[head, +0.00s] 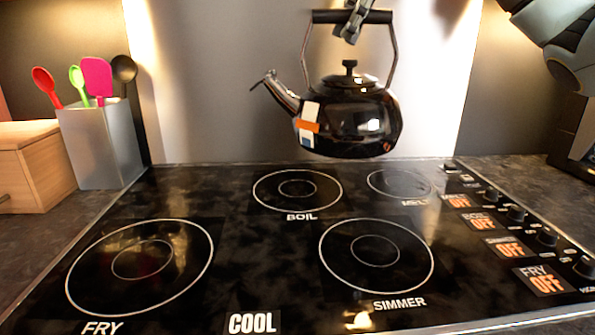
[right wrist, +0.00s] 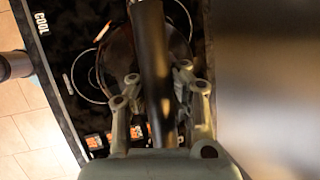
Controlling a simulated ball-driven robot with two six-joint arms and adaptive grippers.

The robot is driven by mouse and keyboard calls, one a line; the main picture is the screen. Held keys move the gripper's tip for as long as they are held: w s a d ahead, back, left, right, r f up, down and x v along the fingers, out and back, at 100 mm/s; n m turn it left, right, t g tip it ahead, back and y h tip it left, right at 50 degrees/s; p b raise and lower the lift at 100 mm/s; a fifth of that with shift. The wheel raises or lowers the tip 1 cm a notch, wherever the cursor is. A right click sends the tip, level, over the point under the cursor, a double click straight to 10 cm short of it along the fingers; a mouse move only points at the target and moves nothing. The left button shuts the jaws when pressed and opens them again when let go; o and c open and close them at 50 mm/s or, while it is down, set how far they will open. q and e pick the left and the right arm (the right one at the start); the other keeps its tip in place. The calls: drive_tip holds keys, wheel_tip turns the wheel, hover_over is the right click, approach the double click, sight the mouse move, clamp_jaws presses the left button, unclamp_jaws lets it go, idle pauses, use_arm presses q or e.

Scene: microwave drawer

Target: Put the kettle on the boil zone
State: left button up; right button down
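A black kettle (head: 350,122) hangs upright in the air above the back of the cooktop (head: 250,240) in the head view. My right gripper (head: 352,22) is shut on the kettle's dark handle (head: 330,16). In the right wrist view the handle (right wrist: 155,70) runs between the fingers of my right gripper (right wrist: 156,88), with the kettle body (right wrist: 122,65) partly hidden below. The boil zone (head: 297,190) is an empty ring marked BOIL at the back middle, below and slightly left of the kettle. My left gripper is not in view.
The fry zone (head: 140,265), simmer zone (head: 376,255) and melt zone (head: 399,184) are bare. Knobs (head: 548,237) and OFF labels line the right edge. A grey utensil holder (head: 103,145) and wooden box (head: 35,165) stand at the left. A wall (head: 225,80) rises behind.

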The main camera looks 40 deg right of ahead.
drive_tip(key=w+d+f+m+h+p, duration=0.25)
drive_tip(key=w+d+m, duration=0.2)
drive_tip(key=d, duration=0.45)
drive_tip(key=s+a+n+y, duration=0.1)
drive_tip(key=a+n, duration=0.1)
drive_tip(key=a, duration=0.1)
drive_tip(key=s+a+n+y+b, duration=0.1)
drive_tip(key=n, duration=0.1)
drive_tip(key=shift+s+a+f+y, duration=0.2)
drive_tip(key=shift+s+a+y, duration=0.1)
drive_tip(key=shift+y, duration=0.05)
drive_tip(key=shift+s+a+r+n, duration=0.15)
drive_tip(key=shift+s+a+n, duration=0.1)
drive_tip(key=shift+a+n, duration=0.25)
drive_tip(key=shift+w+a, duration=0.1)
drive_tip(key=shift+w, duration=0.05)
drive_tip(key=w+a+f+p, duration=0.3)
drive_tip(key=w+f+p, duration=0.2)
drive_tip(key=w+f, duration=0.5)
drive_tip(key=shift+w+a+f, duration=0.35)
drive_tip(key=shift+f, duration=0.25)
